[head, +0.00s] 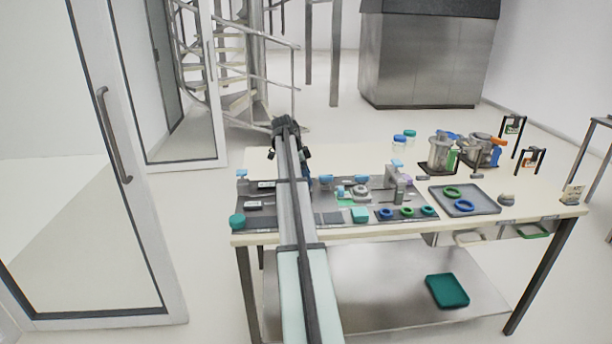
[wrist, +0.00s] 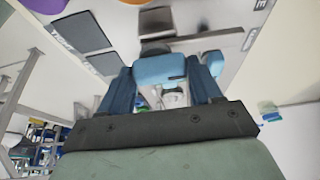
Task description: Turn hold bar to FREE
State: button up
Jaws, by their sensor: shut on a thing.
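In the wrist view my gripper (wrist: 163,80) has its two dark blue fingers on either side of a light blue grip block (wrist: 160,69), and it is shut on that block. A grey bar (wrist: 212,40) lies just behind the block and looks like the hold bar. The letter E shows on the panel at the right edge, with the rest of its word cut off. In the head view my arm crosses the worktable and covers much of the grey fixture panel (head: 334,217); the gripped block cannot be made out clearly there.
The table (head: 272,158) also carries a grey tray (head: 487,203) with green and blue rings, metal pots (head: 440,152) at the back right and a teal knob (head: 237,221) at the front left. A small post (head: 393,186) with a blue top rises right of my arm.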

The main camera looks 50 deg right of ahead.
jog(key=o, duration=1.5)
jog(key=shift+r, duration=0.1)
jog(key=v, duration=1.3)
jog(key=shift+w+a+r, duration=0.15)
jog(key=shift+a+r, duration=0.05)
jog(key=shift+r, duration=0.05)
